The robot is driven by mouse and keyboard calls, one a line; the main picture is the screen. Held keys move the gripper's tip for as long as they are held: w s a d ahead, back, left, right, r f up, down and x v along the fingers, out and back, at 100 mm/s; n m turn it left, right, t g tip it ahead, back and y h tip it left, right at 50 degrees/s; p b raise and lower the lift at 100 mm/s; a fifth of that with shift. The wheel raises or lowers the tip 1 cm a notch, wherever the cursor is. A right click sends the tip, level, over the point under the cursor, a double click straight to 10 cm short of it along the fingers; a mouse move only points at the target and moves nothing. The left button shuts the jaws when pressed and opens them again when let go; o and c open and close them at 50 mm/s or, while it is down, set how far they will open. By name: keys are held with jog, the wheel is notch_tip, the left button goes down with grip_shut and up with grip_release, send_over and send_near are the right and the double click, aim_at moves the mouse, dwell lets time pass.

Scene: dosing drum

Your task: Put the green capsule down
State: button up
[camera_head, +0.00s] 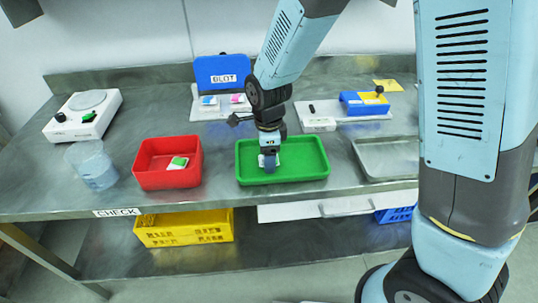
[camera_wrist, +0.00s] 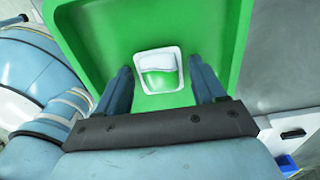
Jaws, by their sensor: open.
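The green capsule (camera_wrist: 158,79), a white square piece with a green lower half, lies on the floor of the green tray (camera_head: 313,160). In the wrist view it sits between the two fingers of my gripper (camera_wrist: 162,85), with a gap on each side. My gripper (camera_head: 269,162) points down over the middle of the green tray in the head view and is open. It hides most of the capsule there. The tray's green wall (camera_wrist: 75,40) also shows in the wrist view.
A red tray (camera_head: 144,179) with a green and white piece (camera_head: 177,163) stands left. A clear beaker (camera_head: 92,164) and a white scale (camera_head: 83,114) are further left. A metal tray (camera_head: 385,158) is right. Behind stand a blue BLOT device (camera_head: 222,70) and a blue-yellow device (camera_head: 365,103).

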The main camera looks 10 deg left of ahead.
notch_tip(320, 180, up, 11)
jog(key=w+d+r+n+t, duration=0.1)
jog(key=d+r+n, duration=0.2)
jog(key=d+r, duration=0.55)
jog(key=s+d+r+n+t, duration=0.1)
jog(key=s+d+r+n, duration=0.1)
jog(key=s+d+n, duration=0.2)
jog(key=s+d+r+n+t, duration=0.2)
jog(key=s+d+r+n, duration=0.1)
jog(key=d, duration=0.8)
jog(key=s+d+r+n+t, duration=0.1)
jog(key=s+d+r+n, duration=0.2)
jog(key=d, duration=0.4)
jog(key=shift+s+d+r+n+t, duration=0.2)
jog(key=shift+s+n+t, duration=0.1)
jog(key=shift+s+n, duration=0.7)
jog(key=shift+w, duration=0.1)
